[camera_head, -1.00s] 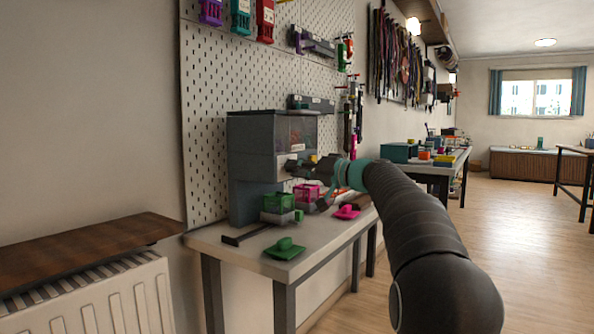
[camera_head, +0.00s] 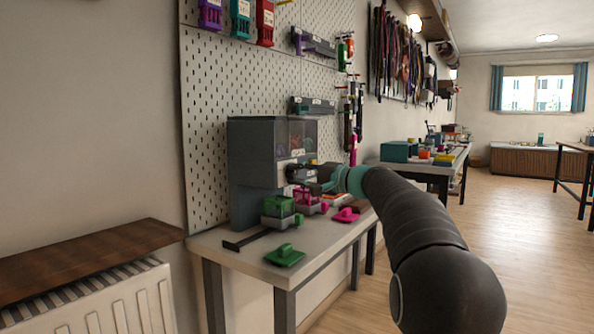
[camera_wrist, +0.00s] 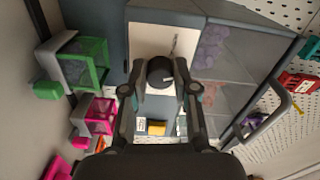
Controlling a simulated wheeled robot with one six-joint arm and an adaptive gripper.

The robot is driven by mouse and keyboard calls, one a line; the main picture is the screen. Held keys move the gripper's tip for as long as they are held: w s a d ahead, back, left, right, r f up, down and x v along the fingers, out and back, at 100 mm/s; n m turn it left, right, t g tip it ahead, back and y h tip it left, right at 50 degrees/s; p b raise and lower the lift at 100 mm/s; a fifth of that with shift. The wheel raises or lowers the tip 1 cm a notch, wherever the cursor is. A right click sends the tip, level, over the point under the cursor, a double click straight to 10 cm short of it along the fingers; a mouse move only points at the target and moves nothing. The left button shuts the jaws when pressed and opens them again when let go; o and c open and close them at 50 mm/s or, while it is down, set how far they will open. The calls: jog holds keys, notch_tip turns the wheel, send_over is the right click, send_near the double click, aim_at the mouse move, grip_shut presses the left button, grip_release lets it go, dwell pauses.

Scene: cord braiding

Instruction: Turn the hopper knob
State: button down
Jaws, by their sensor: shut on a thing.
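The grey hopper (camera_head: 252,150) stands on the workbench against the pegboard, with a clear window at its upper right. In the wrist view its dark round knob (camera_wrist: 160,71) sits on a pale front panel (camera_wrist: 146,42) and has a light mark on it. My gripper (camera_wrist: 161,78) has its two fingers on either side of the knob, closed on it. In the head view my gripper (camera_head: 300,172) is at the hopper's front, and the knob is mostly hidden there.
Below the hopper are a green box (camera_head: 278,207) and a pink box (camera_head: 308,198). A green lid (camera_head: 285,256) and a pink lid (camera_head: 346,215) lie on the bench (camera_head: 225,240). A radiator (camera_head: 110,300) stands at the lower left. The floor at right is clear.

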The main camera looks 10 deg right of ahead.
jog(key=shift+m+p, duration=0.95)
jog(key=shift+m, duration=0.85)
jog(key=c, duration=0.9)
grip_release()
jog(key=v, duration=1.2)
